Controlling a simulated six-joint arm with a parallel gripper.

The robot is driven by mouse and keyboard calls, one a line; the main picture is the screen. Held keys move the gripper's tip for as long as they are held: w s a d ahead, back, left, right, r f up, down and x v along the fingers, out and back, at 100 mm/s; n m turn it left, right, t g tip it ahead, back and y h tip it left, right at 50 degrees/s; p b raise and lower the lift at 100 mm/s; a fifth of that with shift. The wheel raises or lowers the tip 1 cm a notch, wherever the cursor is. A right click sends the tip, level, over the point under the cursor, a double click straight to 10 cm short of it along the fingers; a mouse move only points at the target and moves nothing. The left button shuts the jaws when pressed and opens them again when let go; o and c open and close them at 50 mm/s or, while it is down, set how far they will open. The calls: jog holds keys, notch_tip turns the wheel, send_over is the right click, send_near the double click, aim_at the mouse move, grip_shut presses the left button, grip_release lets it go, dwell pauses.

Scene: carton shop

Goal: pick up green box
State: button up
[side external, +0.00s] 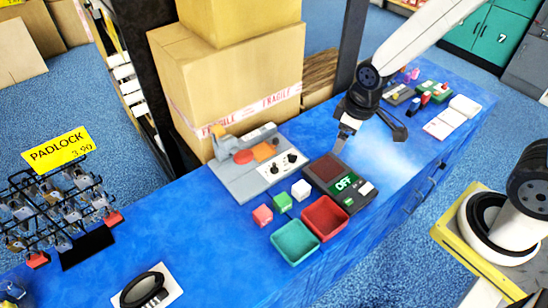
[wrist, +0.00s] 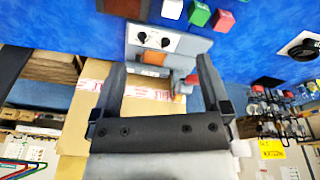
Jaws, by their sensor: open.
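The green box (side external: 282,201) is a small cube on the blue counter, between a white cube (side external: 301,190) and a pinkish-red cube (side external: 263,215). In the wrist view the green box (wrist: 199,14) shows near the top edge, with the white cube (wrist: 172,8) to its left and the red cube (wrist: 223,19) to its right. My gripper (side external: 341,146) is open and empty, up and to the right of the green box in the side view, near the OFF device. In the wrist view its two fingers (wrist: 161,62) are spread apart, with the green box beyond them.
A red tray (side external: 325,218) and a teal tray (side external: 294,241) stand just in front of the cubes. A grey machine with knobs (side external: 258,165) and the OFF device (side external: 343,182) are behind. Large cartons (side external: 225,85) rise at the back; a padlock rack (side external: 65,215) is at left.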

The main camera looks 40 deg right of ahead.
jog(key=w+a+f+n+g, duration=0.1)
jog(key=w+a+f+n, duration=0.4)
jog(key=f+n, duration=0.15)
jog(key=n+g, duration=0.1)
jog(key=n, duration=0.6)
send_over(286, 198)
jog(key=shift+m, duration=0.25)
jog(key=f, duration=1.1)
jog(key=shift+w+f, duration=0.1)
jog(key=shift+w, duration=0.15)
jog(key=shift+f, duration=0.1)
jog(key=shift+f, duration=1.2)
jog(key=shift+f, duration=0.1)
jog(key=shift+s+f, duration=0.2)
jog(key=shift+f, duration=1.25)
jog(key=shift+w+f, duration=0.1)
jog(key=shift+f, duration=0.95)
